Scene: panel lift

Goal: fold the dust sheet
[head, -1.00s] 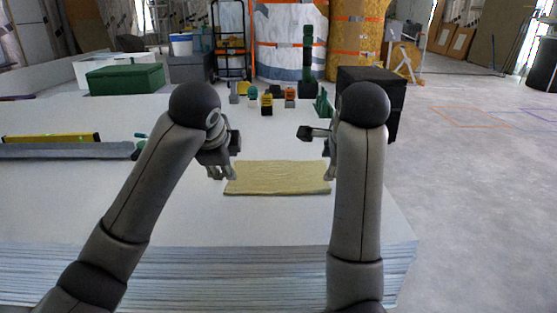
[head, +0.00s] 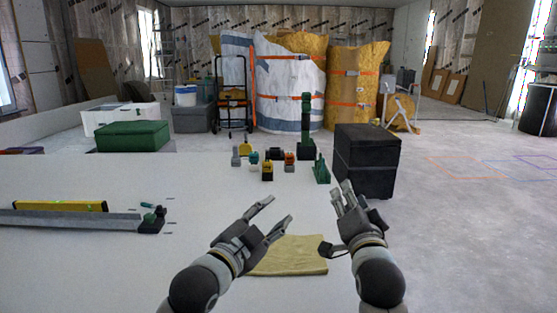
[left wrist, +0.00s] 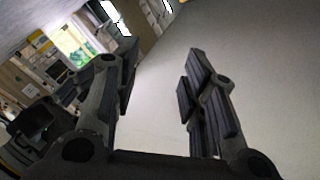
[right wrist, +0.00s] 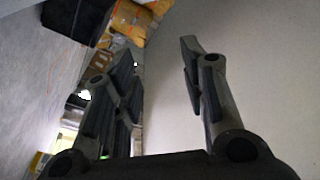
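The tan dust sheet (head: 290,257) lies as a flat, folded rectangle on the white panel stack, between my two forearms in the head view. My left gripper (head: 281,212) is above and beyond the sheet's left part, pointing forward with its fingers apart and empty. My right gripper (head: 341,192) is up at the right, beyond the sheet's far right corner, also empty. Both wrist views show spread fingers with nothing between them, at the left (left wrist: 165,65) and the right (right wrist: 160,60). Part of the sheet's left side is hidden by my left gripper.
The white panel top (head: 200,185) is mostly clear. A yellow level (head: 60,206) and a grey rail (head: 70,220) lie at the left. Several small tools (head: 266,170) stand at the far edge. A black box (head: 367,160) stands at the right, beyond my right gripper.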

